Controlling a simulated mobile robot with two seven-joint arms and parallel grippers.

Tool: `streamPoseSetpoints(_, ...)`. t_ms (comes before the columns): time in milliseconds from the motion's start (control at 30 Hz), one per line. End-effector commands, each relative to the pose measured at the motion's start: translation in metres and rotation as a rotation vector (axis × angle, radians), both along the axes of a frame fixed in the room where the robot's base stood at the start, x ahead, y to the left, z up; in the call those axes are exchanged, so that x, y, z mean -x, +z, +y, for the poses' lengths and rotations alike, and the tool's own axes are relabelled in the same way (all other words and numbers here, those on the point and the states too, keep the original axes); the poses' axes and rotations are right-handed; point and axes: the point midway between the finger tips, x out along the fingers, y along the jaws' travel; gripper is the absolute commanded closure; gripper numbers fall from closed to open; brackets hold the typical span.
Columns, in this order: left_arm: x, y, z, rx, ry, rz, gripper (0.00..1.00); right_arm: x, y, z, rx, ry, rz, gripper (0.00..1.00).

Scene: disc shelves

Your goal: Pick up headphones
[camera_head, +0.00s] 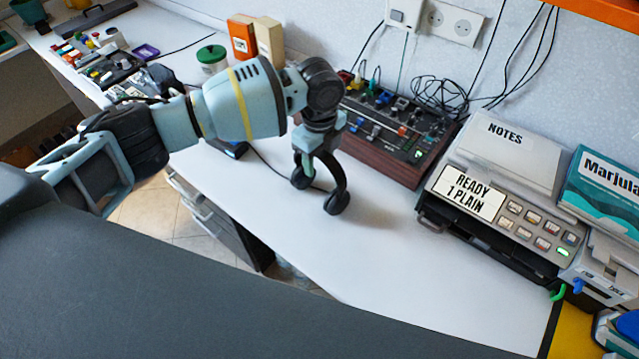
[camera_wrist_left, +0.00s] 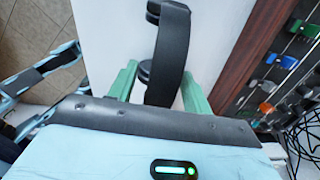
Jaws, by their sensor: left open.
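The black headphones (camera_head: 341,177) are on the white desk in the head view, band up and ear cups low, right below my left gripper (camera_head: 318,143). The gripper points down over the band, and its tips are partly hidden by the band and wrist. In the left wrist view the headphones (camera_wrist_left: 171,50) show between the two green fingers of my left gripper (camera_wrist_left: 160,92), with gaps visible beside the band. The jaws are open around the band. My right gripper is not in view.
A mixer with wooden sides (camera_head: 385,165) stands just behind the headphones. A printer-like machine (camera_head: 500,215) with a label is to the right. An orange box (camera_head: 241,38) and a green-lidded jar (camera_head: 211,58) stand at the back. The desk (camera_head: 400,275) is clear in front.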

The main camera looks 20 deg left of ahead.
Motion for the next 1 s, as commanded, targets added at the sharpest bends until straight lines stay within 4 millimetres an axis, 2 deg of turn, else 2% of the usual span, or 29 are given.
streamPoseSetpoints(67,0.0001,0.0002,-0.0002,0.0,0.0,0.0,0.51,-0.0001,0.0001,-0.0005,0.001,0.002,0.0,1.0)
streamPoseSetpoints(433,0.0001,0.0005,-0.0003,0.0,-0.001,0.0,0.99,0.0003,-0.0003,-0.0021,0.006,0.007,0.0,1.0)
streamPoseSetpoints(833,-0.0002,0.0018,-0.0004,0.0,-0.001,-0.001,1.0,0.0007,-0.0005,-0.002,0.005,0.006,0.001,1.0)
streamPoseSetpoints(1000,-0.0004,0.0095,-0.0005,0.002,-0.001,-0.001,1.0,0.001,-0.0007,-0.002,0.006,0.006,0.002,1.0)
